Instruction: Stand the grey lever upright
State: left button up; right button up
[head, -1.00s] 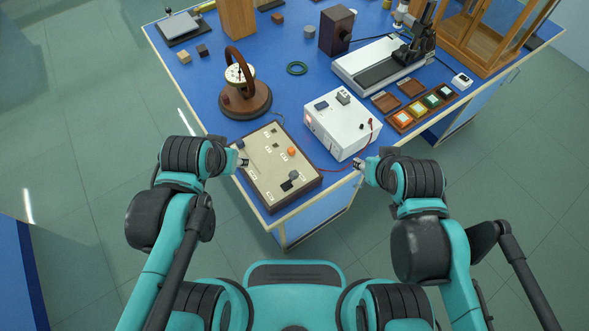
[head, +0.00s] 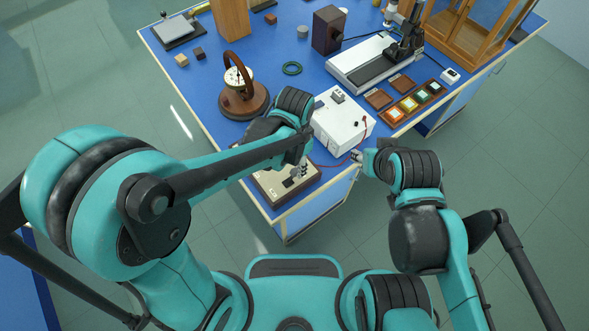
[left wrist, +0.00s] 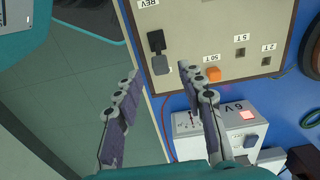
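The grey lever (left wrist: 160,63) stands out from a dark mount on the beige panel of a wood-framed control box (left wrist: 198,20). It appears tilted over toward the REV-label side's opposite edge, near the box's border. In the head view the lever (head: 288,183) is partly hidden by my left gripper (head: 301,169). In the left wrist view my left gripper (left wrist: 158,73) is open, with the lever's end in the gap between its fingertips; I see no finger closed on it. My right gripper (head: 356,156) is beside the bench edge, too small to judge.
A white power supply (head: 340,122) stands right behind the control box, with a red lead. An orange button (left wrist: 212,74) sits close to one left finger. A round wooden-based instrument (head: 243,103) stands behind my left arm. The bench's front edge is close; floor lies beyond.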

aim_at(295, 171)
pick_arm(q)
jog(key=shift+f+b, duration=0.5)
jog(key=shift+f, duration=1.35)
jog(key=shift+c, duration=0.3)
grip_shut()
jog(key=shift+s+a+r+t+h, duration=0.15)
jog(key=shift+s+a+t+h, duration=0.35)
jog(key=shift+a+t+h, duration=0.4)
jog(key=shift+s+a+t+h+b, duration=0.35)
jog(key=shift+t+h+b, duration=0.2)
jog(key=shift+h, duration=0.45)
jog(key=shift+s+a+h, duration=0.15)
jog(key=shift+s+h, duration=0.05)
jog(key=shift+h, duration=0.2)
